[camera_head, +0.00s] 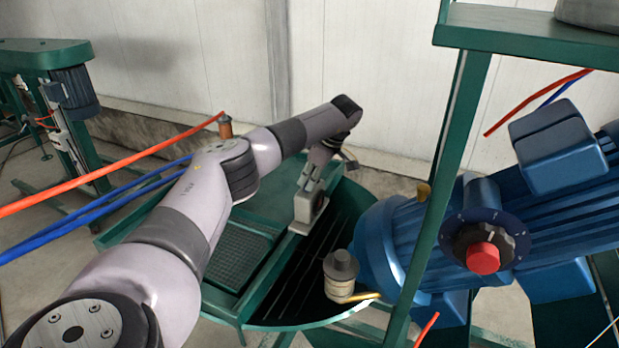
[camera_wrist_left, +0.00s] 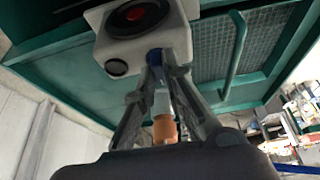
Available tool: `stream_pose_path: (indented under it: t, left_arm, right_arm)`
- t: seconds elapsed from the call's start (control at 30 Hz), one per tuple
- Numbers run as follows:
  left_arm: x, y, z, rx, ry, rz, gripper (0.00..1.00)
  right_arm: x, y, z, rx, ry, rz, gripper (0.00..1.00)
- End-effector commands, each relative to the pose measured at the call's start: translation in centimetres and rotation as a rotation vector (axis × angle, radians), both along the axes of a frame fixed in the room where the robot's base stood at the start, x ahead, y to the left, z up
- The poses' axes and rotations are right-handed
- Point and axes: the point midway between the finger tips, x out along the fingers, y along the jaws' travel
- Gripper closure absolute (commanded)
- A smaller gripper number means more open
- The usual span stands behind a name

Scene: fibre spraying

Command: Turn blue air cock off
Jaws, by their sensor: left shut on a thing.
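The blue air cock (camera_wrist_left: 155,57) shows as a small blue piece under a pale grey box (camera_wrist_left: 143,35) in the left wrist view. My left gripper (camera_wrist_left: 163,68) is shut on it, with the fingertips on both sides covering most of it. How far the cock is turned cannot be told. In the head view my left gripper (camera_head: 314,178) reaches the pale grey box (camera_head: 308,208) on the green frame from above, and the cock itself is hidden there. My right gripper is in neither view.
A small capped container (camera_head: 341,277) stands nearby. Red hose (camera_head: 110,165) and blue hoses (camera_head: 90,212) cross at left. An orange fitting (camera_wrist_left: 165,128) shows between the fingers.

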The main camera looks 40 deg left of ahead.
Motion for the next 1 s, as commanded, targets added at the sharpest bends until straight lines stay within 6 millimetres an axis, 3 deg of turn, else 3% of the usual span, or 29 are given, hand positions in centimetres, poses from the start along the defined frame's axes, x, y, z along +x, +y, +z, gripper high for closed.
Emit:
stream_pose_path:
  t: [0.57,0.6,0.9,1.0]
  left_arm:
    - [0.11,0.03,0.13,0.000,-0.004,0.036,1.00]
    - [0.11,0.03,0.13,0.000,-0.004,0.036,0.89]
    - [0.06,0.02,0.05,0.000,-0.002,0.035,0.70]
    - [0.05,0.02,0.04,-0.001,-0.001,0.034,0.70]
  right_arm:
    - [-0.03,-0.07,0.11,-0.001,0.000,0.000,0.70]
    - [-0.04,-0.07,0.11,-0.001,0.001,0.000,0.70]
    - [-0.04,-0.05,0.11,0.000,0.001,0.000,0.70]
    - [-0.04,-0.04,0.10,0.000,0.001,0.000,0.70]
